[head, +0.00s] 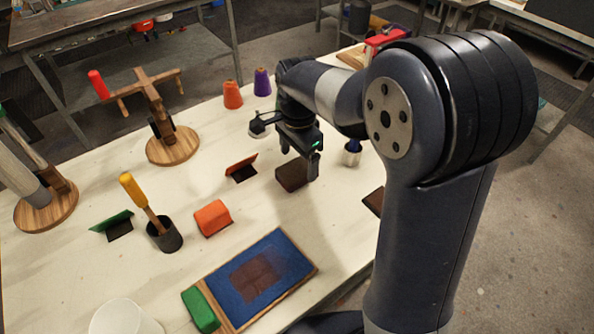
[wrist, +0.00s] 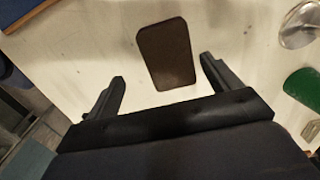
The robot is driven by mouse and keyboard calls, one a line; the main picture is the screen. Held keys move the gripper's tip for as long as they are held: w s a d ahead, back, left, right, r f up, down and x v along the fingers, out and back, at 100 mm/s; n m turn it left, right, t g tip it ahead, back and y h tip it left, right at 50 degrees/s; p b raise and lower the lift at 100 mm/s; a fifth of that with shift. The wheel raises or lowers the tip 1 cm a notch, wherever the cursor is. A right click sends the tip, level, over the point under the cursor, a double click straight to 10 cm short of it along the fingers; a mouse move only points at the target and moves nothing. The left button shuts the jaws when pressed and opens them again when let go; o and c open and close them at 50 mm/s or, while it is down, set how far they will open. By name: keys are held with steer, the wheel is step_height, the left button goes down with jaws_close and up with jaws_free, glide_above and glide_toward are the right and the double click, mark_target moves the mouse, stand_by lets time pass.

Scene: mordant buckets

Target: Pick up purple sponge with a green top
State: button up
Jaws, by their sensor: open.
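I see no sponge that is clearly purple with a green top. A dark brown block (head: 292,176) lies on the pale table by my gripper (head: 303,160); its colour may be a dark purple, I cannot tell. In the wrist view the block (wrist: 166,54) lies flat, ahead of and between the two fingers of my gripper (wrist: 163,69). The fingers are wide apart with nothing between them, and they do not appear to touch the block. In the head view my gripper hides part of the block's surroundings.
An orange block (head: 213,217), a green block (head: 200,309) and a blue board (head: 280,262) lie nearer. A dark cup with a yellow-handled tool (head: 134,190) and a wooden stand (head: 172,146) are left. Orange (head: 232,95) and purple (head: 262,82) cones stand behind.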

mark_target(298, 168)
steer(key=f, duration=0.2)
steer(key=w+f, duration=0.1)
steer(key=f, duration=0.1)
steer(key=shift+w+f+p, duration=0.1)
steer(key=shift+w+p, duration=0.1)
steer(key=shift+p, duration=0.1)
steer(key=shift+f, duration=0.55)
steer(key=shift+c, duration=0.6)
steer(key=c, duration=1)
steer(key=shift+r, duration=0.1)
step_height(298, 168, up, 10)
steer(key=shift+f, duration=0.1)
